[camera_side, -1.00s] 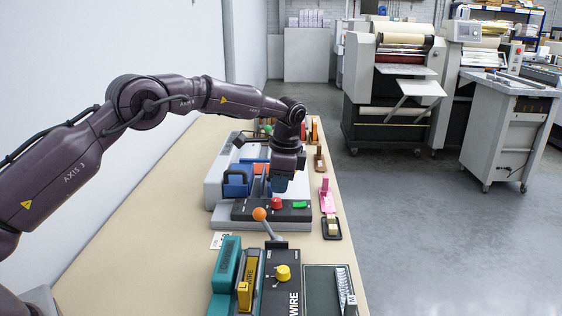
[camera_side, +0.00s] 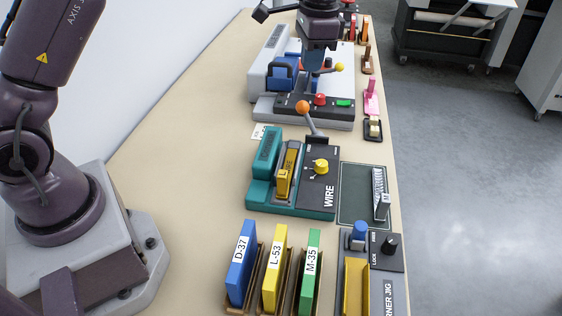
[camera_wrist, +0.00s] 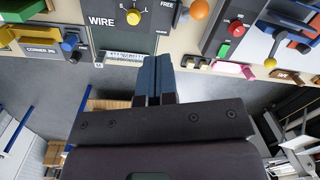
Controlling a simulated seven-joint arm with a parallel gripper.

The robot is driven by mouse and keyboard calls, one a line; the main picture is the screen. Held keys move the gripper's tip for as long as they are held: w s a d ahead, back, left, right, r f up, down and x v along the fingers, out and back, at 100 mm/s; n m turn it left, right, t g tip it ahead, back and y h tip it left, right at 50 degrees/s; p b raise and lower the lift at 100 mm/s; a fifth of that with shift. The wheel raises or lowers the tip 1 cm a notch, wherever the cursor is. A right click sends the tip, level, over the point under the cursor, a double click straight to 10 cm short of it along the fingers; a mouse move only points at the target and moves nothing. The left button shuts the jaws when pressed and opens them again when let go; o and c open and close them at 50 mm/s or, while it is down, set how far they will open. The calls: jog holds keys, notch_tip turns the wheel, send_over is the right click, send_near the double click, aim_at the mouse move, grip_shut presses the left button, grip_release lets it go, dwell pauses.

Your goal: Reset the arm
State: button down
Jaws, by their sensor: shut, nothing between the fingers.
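My gripper (camera_side: 316,62) hangs from the arm at the top of the side view, over or in front of the grey machine (camera_side: 262,75). In the wrist view its two blue fingers (camera_wrist: 157,66) lie side by side, shut, with nothing between them. Free space separates them from the bench in that view. The side view does not show clearly how high the fingertips are above the machine.
The bench holds a teal WIRE machine (camera_side: 262,168) with an orange-knobbed lever (camera_side: 303,106). Blue, yellow and green labelled slabs (camera_side: 272,270) stand in front. A corner jig (camera_side: 386,275) is at front right. The bench's left middle (camera_side: 185,120) is clear.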

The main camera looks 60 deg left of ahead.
jog(key=s+r+n+t, duration=0.2)
jog(key=s+r+t, duration=0.1)
jog(key=s, duration=1.1)
jog(key=s+d+r+n+t+h, duration=0.1)
jog(key=s+r, duration=0.5)
jog(key=s, duration=0.9)
jog(key=shift+d+r+n+t, duration=0.2)
jog(key=shift+r+n+t, duration=0.05)
jog(key=shift+n+t, duration=0.65)
